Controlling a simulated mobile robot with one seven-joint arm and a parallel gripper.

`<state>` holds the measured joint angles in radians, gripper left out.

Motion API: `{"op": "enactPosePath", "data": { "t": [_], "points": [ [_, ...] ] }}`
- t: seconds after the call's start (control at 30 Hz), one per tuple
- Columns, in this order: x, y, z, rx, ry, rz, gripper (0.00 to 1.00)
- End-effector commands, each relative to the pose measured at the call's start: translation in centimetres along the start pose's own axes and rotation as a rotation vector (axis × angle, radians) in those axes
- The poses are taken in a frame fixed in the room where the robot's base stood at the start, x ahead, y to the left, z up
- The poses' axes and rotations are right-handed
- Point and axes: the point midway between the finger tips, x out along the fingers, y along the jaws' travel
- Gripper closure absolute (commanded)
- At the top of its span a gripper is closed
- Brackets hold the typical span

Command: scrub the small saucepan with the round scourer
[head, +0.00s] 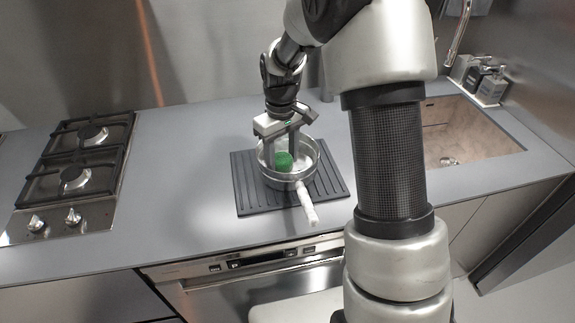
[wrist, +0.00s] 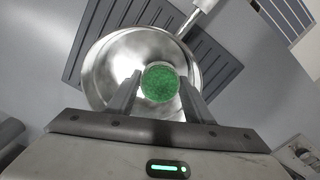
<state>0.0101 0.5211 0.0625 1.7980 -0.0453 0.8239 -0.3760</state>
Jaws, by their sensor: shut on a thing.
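The small saucepan (head: 309,151) is a shiny metal pan with a pale handle pointing toward the front of the counter. It stands upright on a dark ribbed mat (head: 249,190). My gripper (head: 282,150) reaches down into the pan from above and is shut on the round green scourer (head: 284,161). In the wrist view the scourer (wrist: 160,82) sits between the two fingertips, over the inside of the saucepan (wrist: 112,62). I cannot tell whether the scourer touches the pan's bottom.
The grey counter (head: 185,190) is clear between hob and mat. My arm hides part of the counter right of the mat.

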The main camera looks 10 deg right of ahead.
Motion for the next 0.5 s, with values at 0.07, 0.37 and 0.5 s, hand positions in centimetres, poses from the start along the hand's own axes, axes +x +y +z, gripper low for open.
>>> {"op": "enactPosePath", "data": {
  "t": [0.07,0.37,0.5],
  "points": [
    [-1.0,0.0,0.0,0.000,0.001,0.001,0.71],
    [-3.4,0.1,0.0,0.000,0.002,0.001,0.71],
    [-4.5,0.1,0.0,0.000,0.001,0.001,0.71]
  ]
}}
